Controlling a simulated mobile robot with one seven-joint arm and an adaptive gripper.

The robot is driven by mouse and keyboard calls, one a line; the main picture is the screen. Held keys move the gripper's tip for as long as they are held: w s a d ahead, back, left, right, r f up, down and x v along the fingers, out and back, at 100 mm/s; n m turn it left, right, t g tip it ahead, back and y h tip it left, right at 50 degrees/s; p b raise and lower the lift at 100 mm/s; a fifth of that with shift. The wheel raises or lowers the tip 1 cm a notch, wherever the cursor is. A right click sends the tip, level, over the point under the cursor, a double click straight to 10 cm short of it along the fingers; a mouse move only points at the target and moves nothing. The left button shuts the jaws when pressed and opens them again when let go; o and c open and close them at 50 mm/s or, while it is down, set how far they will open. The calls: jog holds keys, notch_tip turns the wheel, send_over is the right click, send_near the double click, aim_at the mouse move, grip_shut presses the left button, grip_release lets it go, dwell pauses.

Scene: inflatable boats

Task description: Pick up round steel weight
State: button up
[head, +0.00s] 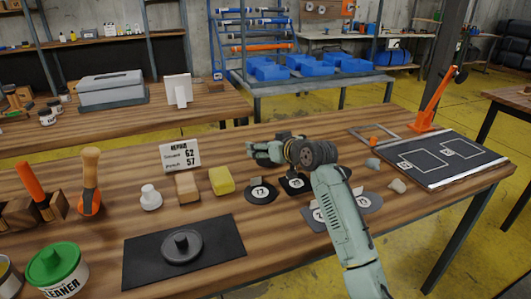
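The round steel weight (182,246) is a dark grey disc with a short knob on top. It lies flat on a black rectangular mat (222,262) near the front of the wooden workbench. My gripper (254,150) is over the middle of the bench, behind and to the right of the weight and well apart from it. It points to the left. Its fingers are small and seen from the side, so their opening is unclear. I see nothing held in it. The weight is in full view.
A yellow block (222,181), a tan block (187,188) and a white knobbed piece (150,197) stand behind the mat. A green-lidded cleaner can (57,270) and an orange scraper (90,183) stand left. Numbered dark patches (261,192) lie right. A repair sign (180,155) stands behind.

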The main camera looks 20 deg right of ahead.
jog(key=shift+c, duration=0.4)
jog(key=shift+d, duration=0.1)
grip_shut()
dwell(0.5)
jog(key=shift+r, duration=0.1)
dwell(0.4)
